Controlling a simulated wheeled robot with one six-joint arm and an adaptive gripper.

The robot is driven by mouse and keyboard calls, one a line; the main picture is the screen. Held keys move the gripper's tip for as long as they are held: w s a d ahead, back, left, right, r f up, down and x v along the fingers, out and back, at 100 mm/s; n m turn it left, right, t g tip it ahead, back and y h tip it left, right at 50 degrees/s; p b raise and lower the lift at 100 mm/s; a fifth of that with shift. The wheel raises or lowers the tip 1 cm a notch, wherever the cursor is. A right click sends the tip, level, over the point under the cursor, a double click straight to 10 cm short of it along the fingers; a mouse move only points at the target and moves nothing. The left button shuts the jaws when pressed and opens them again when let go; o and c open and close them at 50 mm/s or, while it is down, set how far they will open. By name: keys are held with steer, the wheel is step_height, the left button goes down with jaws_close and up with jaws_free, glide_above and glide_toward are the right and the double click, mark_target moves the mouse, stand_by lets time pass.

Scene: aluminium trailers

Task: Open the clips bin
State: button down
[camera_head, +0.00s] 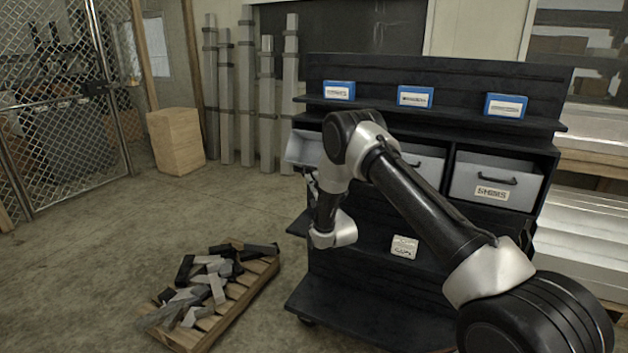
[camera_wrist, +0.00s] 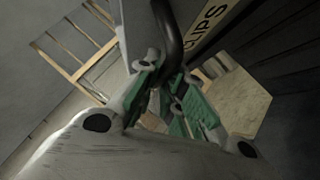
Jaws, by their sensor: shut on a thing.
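The clips bin (camera_head: 301,149) is the pale grey bin at the left of the shelf row. It juts out in front of its slot, and my arm hides its right part. In the wrist view its CLIPS label (camera_wrist: 213,38) shows beside its black handle (camera_wrist: 168,38). My gripper (camera_wrist: 170,100) has green-padded fingers shut on that handle. In the head view my gripper (camera_head: 311,182) is small and partly hidden, just below the bin's front.
A shims bin (camera_head: 496,181) and a middle bin (camera_head: 424,164) sit in their slots. Small blue boxes (camera_head: 415,96) stand on the top shelf. A pallet of metal offcuts (camera_head: 236,303) lies on the floor at left. Open floor lies left of the shelf.

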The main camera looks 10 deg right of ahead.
steer(key=shift+w+d, duration=0.1)
steer(key=shift+d, duration=0.3)
steer(key=c, duration=1.5)
jaws_free()
steer(key=shift+w+f, duration=0.1)
steer(key=shift+f, duration=0.05)
steer(key=shift+a, duration=0.1)
steer(key=shift+s, duration=0.2)
steer(key=v, duration=1.1)
steer(key=shift+s+f, duration=0.1)
steer(key=shift+s, duration=0.25)
steer(key=shift+m, duration=0.3)
